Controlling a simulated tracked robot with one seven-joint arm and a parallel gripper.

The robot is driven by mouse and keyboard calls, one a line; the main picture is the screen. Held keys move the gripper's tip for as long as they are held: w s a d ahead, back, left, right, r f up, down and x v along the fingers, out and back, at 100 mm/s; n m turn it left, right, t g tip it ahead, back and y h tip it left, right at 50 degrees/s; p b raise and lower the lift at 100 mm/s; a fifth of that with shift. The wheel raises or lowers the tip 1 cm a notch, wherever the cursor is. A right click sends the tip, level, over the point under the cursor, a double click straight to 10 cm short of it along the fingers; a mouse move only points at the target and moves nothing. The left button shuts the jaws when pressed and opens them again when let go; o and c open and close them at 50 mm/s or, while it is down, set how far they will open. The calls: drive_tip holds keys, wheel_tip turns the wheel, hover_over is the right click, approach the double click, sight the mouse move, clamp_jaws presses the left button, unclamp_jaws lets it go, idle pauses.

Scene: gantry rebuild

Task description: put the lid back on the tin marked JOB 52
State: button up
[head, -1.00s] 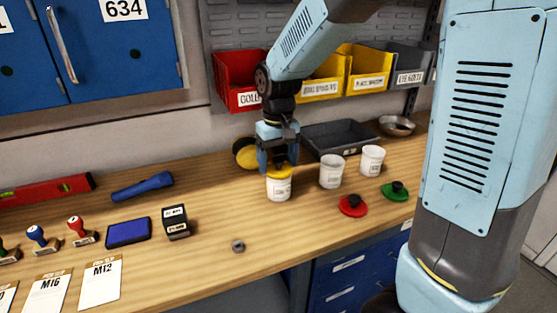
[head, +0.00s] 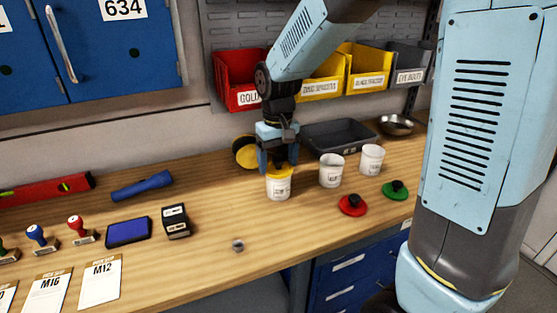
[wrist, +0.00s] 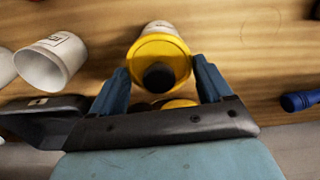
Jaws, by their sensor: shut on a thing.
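My gripper (head: 278,162) points down over the left white tin (head: 278,188) and is shut on a yellow lid (head: 284,171). In the wrist view the yellow lid (wrist: 147,52) with its black knob (wrist: 158,77) lies between my two fingers, and part of the tin (wrist: 160,27) shows beyond it. The lid is at the tin's mouth; I cannot tell whether it is fully seated. Two open white tins stand to the right, a middle one (head: 331,172) and a right one (head: 372,160). The tin labels are too small to read.
A red lid (head: 352,206) and a green lid (head: 395,192) lie in front of the open tins. A grey tray (head: 340,136), a metal bowl (head: 396,125) and a yellow round object (head: 244,152) are behind. A nut (head: 238,246) lies in front on otherwise clear bench.

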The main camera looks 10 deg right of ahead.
idle(0.3)
drive_tip(key=o, duration=0.9)
drive_tip(key=shift+o, duration=0.2)
drive_tip(key=shift+r, duration=3.5)
clamp_jaws()
drive_tip(key=shift+f, duration=2.25)
